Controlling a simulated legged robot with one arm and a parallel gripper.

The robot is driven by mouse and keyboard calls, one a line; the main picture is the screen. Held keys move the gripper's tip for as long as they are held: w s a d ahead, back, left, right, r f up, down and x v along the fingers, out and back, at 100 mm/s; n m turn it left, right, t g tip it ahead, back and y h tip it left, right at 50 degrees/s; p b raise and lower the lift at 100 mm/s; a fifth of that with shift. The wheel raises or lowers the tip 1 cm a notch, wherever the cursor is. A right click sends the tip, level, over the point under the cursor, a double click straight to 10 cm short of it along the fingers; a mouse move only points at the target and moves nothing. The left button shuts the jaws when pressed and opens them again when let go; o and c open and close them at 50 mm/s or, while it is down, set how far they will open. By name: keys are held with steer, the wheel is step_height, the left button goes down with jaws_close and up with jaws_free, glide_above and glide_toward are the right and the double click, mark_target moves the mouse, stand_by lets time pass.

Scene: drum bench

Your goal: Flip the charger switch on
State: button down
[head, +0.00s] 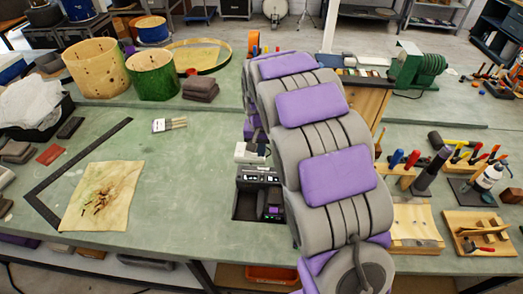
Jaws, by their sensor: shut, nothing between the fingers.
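The charger (259,175) stands on the green bench near the middle of the head view, just left of my arm. It is a dark and grey unit with a black front panel carrying small pale controls. These are too small to tell which is the switch or how it is set. Below the panel is a dark recess (244,206) with a small dark and purple block (273,209) at its right. My grey and purple arm covers the charger's right side. I cannot make out my gripper; it seems hidden behind my arm links.
Drum shells (97,67) stand at the back left. Tools and a white bottle (487,177) crowd the right side. The bench between cloth and charger is clear.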

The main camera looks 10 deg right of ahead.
steer(key=shift+w+d+r+t+b, duration=0.1)
steer(key=shift+w+d+t+b, duration=0.25)
steer(key=shift+b, duration=0.7)
steer(key=shift+a, duration=0.15)
steer(key=b, duration=0.4)
glide_toward(262, 174)
steer(key=f, duration=0.7)
steer(key=shift+w, duration=0.4)
